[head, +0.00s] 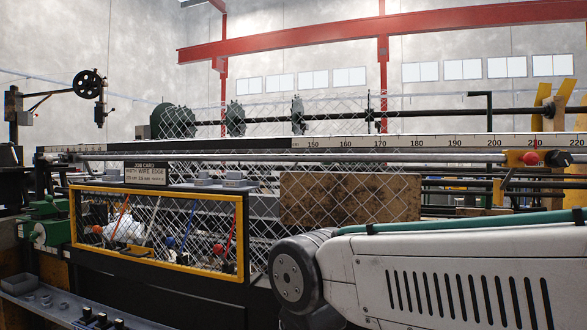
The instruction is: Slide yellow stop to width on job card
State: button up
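The yellow stop (518,159) sits on the steel rail (400,157) at the far right, below the high-number end of the white ruler (350,141). It carries a red knob (531,158) and a black handle (557,158). The job card (146,175) is a small plate at left centre, above the yellow-framed window. Its small print is hard to read; a width in cm stands on its lower line. My arm fills the lower right, below the stop and apart from it. My gripper is not in view.
Wire mesh (345,195) hangs in front of the rail, with a brown board (318,197) behind it. A yellow-framed window (243,240) with coloured levers is at left. The rail left of the stop looks clear.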

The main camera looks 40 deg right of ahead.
aim_at(534, 159)
jog(key=z, duration=4.2)
jog(key=k, duration=0.55)
jog(key=u, duration=1.6)
